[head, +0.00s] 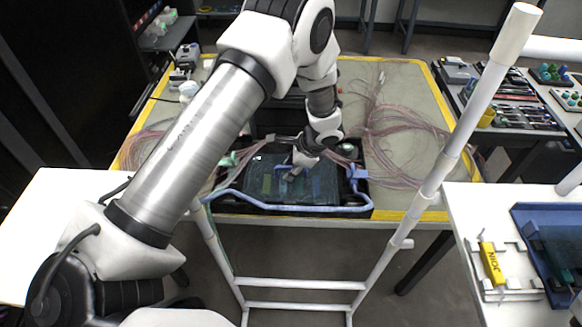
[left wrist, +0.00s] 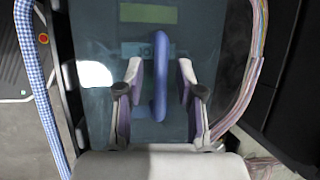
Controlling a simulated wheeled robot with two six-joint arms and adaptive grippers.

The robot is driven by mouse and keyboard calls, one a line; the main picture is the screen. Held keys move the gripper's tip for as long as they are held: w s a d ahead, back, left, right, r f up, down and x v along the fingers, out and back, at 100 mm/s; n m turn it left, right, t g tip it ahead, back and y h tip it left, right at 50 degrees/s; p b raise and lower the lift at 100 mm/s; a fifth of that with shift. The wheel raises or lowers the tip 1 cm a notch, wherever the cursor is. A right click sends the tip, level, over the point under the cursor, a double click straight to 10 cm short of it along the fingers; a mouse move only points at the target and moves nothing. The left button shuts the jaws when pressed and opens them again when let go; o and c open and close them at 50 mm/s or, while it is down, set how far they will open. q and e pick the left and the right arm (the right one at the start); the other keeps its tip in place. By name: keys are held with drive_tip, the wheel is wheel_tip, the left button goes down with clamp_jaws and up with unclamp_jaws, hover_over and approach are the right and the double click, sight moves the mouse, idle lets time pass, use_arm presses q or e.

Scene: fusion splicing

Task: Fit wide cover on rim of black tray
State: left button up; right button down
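The wide cover is a dark, see-through teal panel (head: 315,190) at the black tray (head: 354,210) on the central table. In the left wrist view the cover (left wrist: 92,32) fills the middle, with an upright blue handle (left wrist: 161,75) on it. My left gripper (head: 294,172) is over the cover, pointing down. In the left wrist view its two fingers (left wrist: 157,98) stand either side of the handle, with gaps showing on both sides. I cannot tell if the cover sits evenly on the whole rim. My right gripper is not in view.
A blue tube (head: 290,207) runs along the tray's front. Bundles of pinkish cables (head: 385,125) lie on the table (head: 412,80) beside the tray. A white pipe frame (head: 430,185) stands in front. A white side table (head: 460,200) holds a yellow tool (head: 491,263) and a blue tray (head: 530,215).

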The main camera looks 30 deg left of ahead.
use_arm(q)
drive_tip(key=shift+r, duration=0.15)
drive_tip(key=s+p+v, duration=0.1)
drive_tip(key=p+v, duration=0.9)
drive_tip(key=v, duration=0.2)
drive_tip(key=s+d+f+n+h, duration=0.3)
drive_tip(key=s+f, duration=0.3)
drive_tip(key=s, duration=0.3)
drive_tip(key=s+d+f+n+h, duration=0.25)
drive_tip(key=s+f, duration=0.35)
drive_tip(key=s, duration=0.3)
drive_tip(key=s+a+n, duration=0.2)
drive_tip(key=s+n, duration=0.4)
drive_tip(key=s, duration=0.4)
drive_tip(key=shift+t, duration=0.3)
